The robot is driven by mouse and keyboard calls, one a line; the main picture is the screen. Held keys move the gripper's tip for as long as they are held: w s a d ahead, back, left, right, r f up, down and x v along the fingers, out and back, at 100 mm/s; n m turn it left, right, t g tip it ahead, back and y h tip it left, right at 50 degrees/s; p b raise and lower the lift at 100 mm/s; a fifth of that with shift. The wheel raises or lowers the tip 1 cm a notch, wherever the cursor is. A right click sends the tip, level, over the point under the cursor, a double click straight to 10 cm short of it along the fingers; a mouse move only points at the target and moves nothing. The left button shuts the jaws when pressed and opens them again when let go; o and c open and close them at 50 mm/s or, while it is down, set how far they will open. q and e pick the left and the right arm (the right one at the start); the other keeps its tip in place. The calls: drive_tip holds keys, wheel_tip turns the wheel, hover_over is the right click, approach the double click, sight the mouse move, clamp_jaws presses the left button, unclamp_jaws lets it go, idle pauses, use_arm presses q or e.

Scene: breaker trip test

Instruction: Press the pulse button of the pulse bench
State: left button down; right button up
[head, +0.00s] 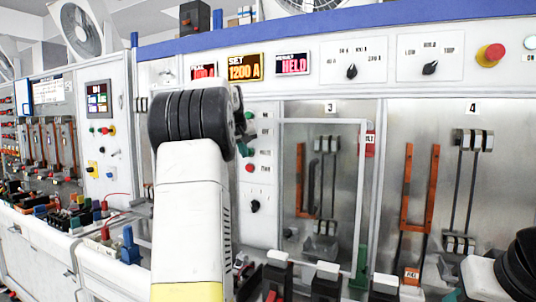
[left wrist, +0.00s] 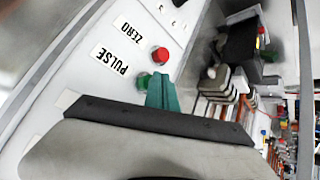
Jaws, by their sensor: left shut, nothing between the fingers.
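The pulse button is the green button (left wrist: 142,82) in line with the PULSE label (left wrist: 110,60) on the white panel in the left wrist view. The red button (left wrist: 160,54) beside it lines up with the ZERO label (left wrist: 132,28). My left gripper's teal fingers (left wrist: 162,93) are shut and empty, with their tips right at the green button, partly covering it. I cannot tell whether they touch it. In the head view my left gripper (head: 245,142) is at the narrow button panel, mostly hidden by my arm. My right gripper is out of view.
Displays above read SET 1200 A (head: 245,68) and HELD (head: 292,64). Rotary knobs (head: 352,71) and a red mushroom button (head: 490,55) are on the upper panel. A framed clear door (head: 362,200) stands right of the button panel. Clips and blocks crowd the lower edge.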

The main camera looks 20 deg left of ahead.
use_arm(q)
drive_tip(key=shift+w, duration=0.5)
idle(0.8)
drive_tip(key=shift+s, duration=0.9)
drive_tip(key=s, duration=0.5)
drive_tip(key=shift+a, duration=0.25)
idle(0.6)
